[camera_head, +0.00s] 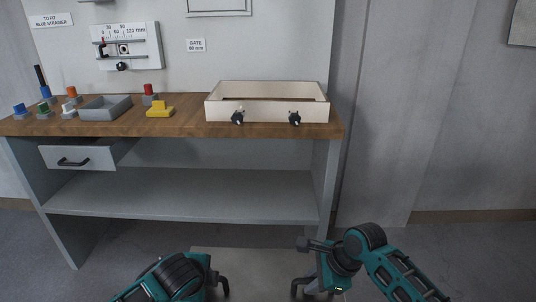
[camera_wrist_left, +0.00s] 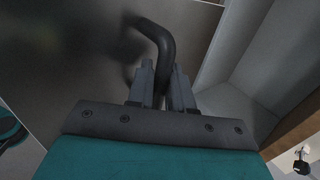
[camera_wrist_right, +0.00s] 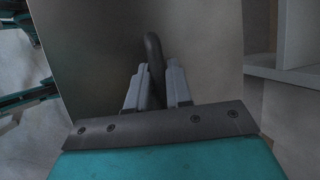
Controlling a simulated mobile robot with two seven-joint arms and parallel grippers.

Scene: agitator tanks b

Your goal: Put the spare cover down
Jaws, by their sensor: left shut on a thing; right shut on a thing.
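The spare cover (camera_head: 250,262) is a flat grey panel low in front of the bench, at the bottom of the head view. A dark curved handle shows at each side of it. My left gripper (camera_wrist_left: 163,88) is shut on one handle (camera_wrist_left: 163,42) in the left wrist view. My right gripper (camera_wrist_right: 157,85) is shut on the other handle (camera_wrist_right: 153,50) in the right wrist view. The lower part of the cover is cut off by the head view's edge. I cannot tell whether it touches the floor.
The bench (camera_head: 190,129) stands ahead, with a bare lower shelf (camera_head: 190,192) and a slightly open drawer (camera_head: 78,158). A cream open box (camera_head: 265,110) with two black knobs fills its right end. A grey tray (camera_head: 106,108), yellow block (camera_head: 160,109) and several coloured pieces stand left.

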